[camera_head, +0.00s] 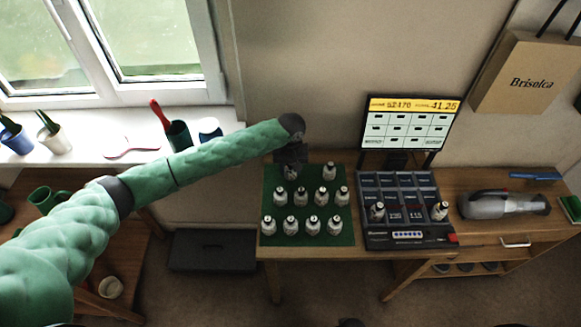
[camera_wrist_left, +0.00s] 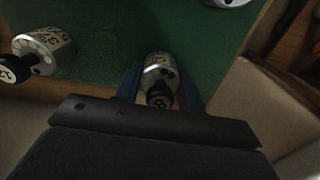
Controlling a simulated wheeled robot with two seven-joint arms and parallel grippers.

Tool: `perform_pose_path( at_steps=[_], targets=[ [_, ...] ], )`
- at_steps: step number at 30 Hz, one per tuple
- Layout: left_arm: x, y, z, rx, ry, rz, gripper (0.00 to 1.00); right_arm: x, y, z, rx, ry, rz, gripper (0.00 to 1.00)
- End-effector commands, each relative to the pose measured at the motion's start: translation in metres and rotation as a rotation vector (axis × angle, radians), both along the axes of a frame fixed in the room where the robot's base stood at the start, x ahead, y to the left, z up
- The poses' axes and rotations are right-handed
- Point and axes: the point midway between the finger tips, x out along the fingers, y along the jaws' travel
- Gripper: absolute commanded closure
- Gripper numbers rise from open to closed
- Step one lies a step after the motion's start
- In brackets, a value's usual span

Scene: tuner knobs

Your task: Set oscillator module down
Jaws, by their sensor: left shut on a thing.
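My left gripper (camera_head: 291,160) reaches in over the back left part of a green mat (camera_head: 268,208). It is shut on a silver module with a black knob (camera_head: 291,173). In the left wrist view the module (camera_wrist_left: 160,72) sits between the two blue fingers (camera_wrist_left: 160,92), over the green mat (camera_wrist_left: 110,45). I cannot tell whether its base touches the mat. Several similar knobbed modules stand in rows on the mat, such as one at the front (camera_head: 313,225). My right gripper is not in view.
A dark slotted rack (camera_head: 395,240) stands right of the mat, with modules at its left (camera_head: 377,211) and right (camera_head: 439,211). A monitor (camera_head: 408,125) stands behind it. A grey handheld vacuum (camera_head: 500,205) lies further right. A windowsill with cups (camera_head: 178,135) is at the left.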

Motion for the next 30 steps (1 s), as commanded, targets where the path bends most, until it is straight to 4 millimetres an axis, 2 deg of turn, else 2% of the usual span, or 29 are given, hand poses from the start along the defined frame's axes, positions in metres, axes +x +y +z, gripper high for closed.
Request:
perform_pose_path(
  at_steps=[1, 2, 5, 14, 18, 23, 30],
  targets=[
    [0.000, 0.000, -0.001, 0.000, 0.001, 0.000, 0.86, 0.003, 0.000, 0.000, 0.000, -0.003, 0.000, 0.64],
    [0.000, 0.000, -0.002, 0.000, 0.001, 0.000, 0.59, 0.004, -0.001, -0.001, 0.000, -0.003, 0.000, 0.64],
    [0.000, 0.000, -0.002, 0.000, 0.001, 0.000, 0.39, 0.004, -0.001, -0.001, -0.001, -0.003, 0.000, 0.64],
    [0.000, 0.000, -0.001, 0.000, 0.000, 0.000, 0.39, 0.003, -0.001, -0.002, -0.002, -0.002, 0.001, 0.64],
    [0.000, 0.000, 0.006, 0.000, 0.000, 0.000, 0.39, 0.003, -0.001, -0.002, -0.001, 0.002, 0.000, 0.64],
    [0.000, 0.000, 0.027, -0.002, -0.001, 0.000, 0.39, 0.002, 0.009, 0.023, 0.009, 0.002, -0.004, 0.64],
    [0.001, 0.000, 0.073, -0.002, -0.001, -0.001, 0.39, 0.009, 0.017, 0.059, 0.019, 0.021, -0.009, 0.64]
  ],
)
